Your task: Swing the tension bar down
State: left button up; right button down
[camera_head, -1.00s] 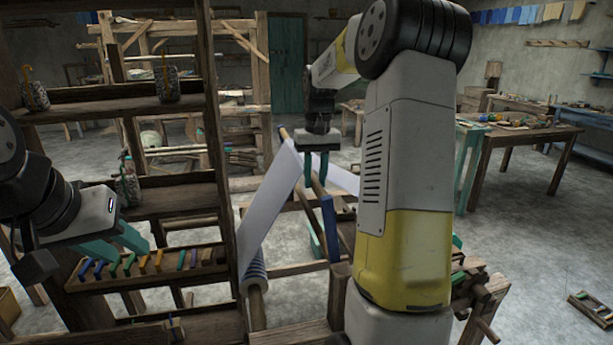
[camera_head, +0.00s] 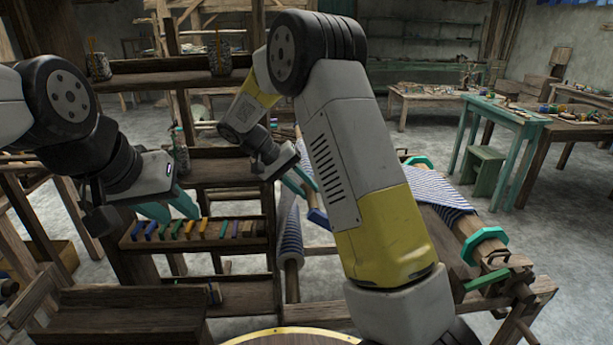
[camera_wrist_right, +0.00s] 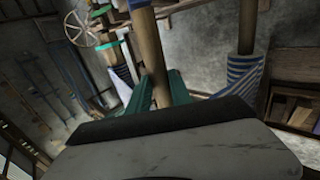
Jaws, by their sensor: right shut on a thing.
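My right gripper (camera_head: 302,180) reaches behind its own arm toward the loom, with green fingers pointing down. In the right wrist view, its fingers (camera_wrist_right: 160,88) are shut on a round wooden bar (camera_wrist_right: 146,45), which runs up between them. In the head view, my forearm hides most of that bar. A blue piece (camera_head: 318,218) shows just below the right gripper, partly behind the arm. Striped cloth (camera_head: 440,188) lies over a loom beam with green end pieces (camera_head: 485,243). My left gripper (camera_head: 172,208) is open and empty in front of the shelf unit.
The wooden shelf unit (camera_head: 222,155) stands at the left, with a rack of coloured pieces (camera_head: 200,240) close to my left gripper. A teal table (camera_head: 510,115) and a green stool (camera_head: 482,168) stand at the right. Bare floor (camera_head: 555,215) lies right of the loom.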

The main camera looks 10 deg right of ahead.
jog(key=shift+a+f+h, duration=0.3)
jog(key=shift+a+f, duration=0.05)
jog(key=shift+f, duration=0.25)
jog(key=c, duration=1.2)
grip_release()
jog(key=shift+o, duration=0.2)
jog(key=v, duration=0.7)
jog(key=shift+a+r, duration=0.3)
jog(key=shift+r, duration=0.05)
